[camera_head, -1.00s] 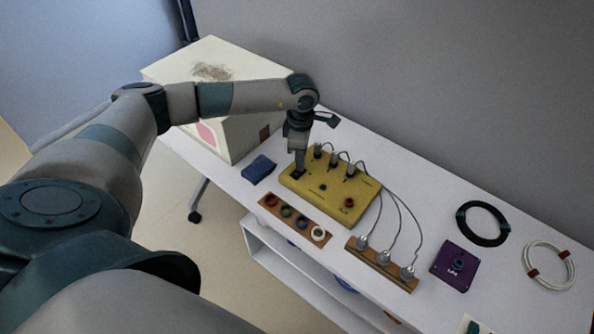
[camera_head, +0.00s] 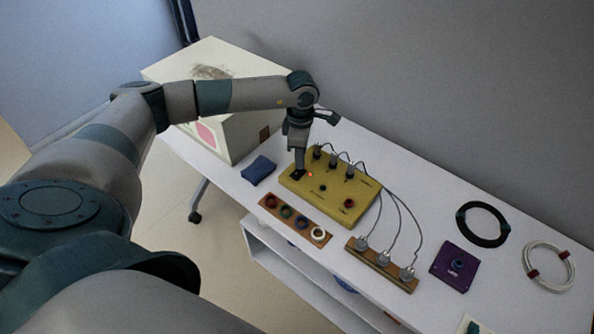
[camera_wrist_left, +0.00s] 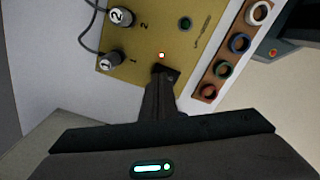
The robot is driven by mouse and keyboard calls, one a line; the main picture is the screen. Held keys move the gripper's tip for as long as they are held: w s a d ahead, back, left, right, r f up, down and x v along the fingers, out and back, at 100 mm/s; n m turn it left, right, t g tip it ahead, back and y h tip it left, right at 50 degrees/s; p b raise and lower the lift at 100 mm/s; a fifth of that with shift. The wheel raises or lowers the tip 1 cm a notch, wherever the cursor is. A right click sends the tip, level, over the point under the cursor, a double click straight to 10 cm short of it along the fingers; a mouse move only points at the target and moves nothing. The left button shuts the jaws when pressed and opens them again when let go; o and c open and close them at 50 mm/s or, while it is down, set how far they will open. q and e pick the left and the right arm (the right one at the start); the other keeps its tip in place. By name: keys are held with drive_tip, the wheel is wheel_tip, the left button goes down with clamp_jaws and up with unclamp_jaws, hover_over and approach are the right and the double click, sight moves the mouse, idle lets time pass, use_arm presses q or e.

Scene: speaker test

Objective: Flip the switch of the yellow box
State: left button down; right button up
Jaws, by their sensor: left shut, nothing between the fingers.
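The yellow box (camera_head: 330,200) lies on the white table, with several grey plugs with cables along its back edge. A black switch (camera_head: 297,177) sits near its left end; in the left wrist view its dark plate (camera_wrist_left: 172,72) shows partly behind the fingers. My left gripper (camera_head: 299,172) points down at the switch, shut and empty, its tips at or just above it; I cannot tell contact. It also shows in the left wrist view (camera_wrist_left: 162,74). A small light (camera_head: 310,174) glows on the box beside the tips. The fingers hide how the switch is tilted. My right gripper is not in view.
A strip with coloured rings (camera_head: 295,221) lies in front of the box, a blue block (camera_head: 258,170) to its left. A plug strip (camera_head: 382,265), purple box (camera_head: 455,266) and cable coils (camera_head: 483,224) lie to the right. A large white box (camera_head: 235,142) stands behind left.

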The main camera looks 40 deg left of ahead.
use_arm(q)
drive_tip(key=shift+d+r+p, duration=0.15)
drive_tip(key=shift+r+p, duration=0.2)
drive_tip(key=shift+r, duration=0.4)
drive_tip(key=shift+r+p, duration=0.5)
drive_tip(key=shift+r, duration=0.4)
drive_tip(key=shift+r+p, duration=0.4)
drive_tip(key=shift+r, duration=0.6)
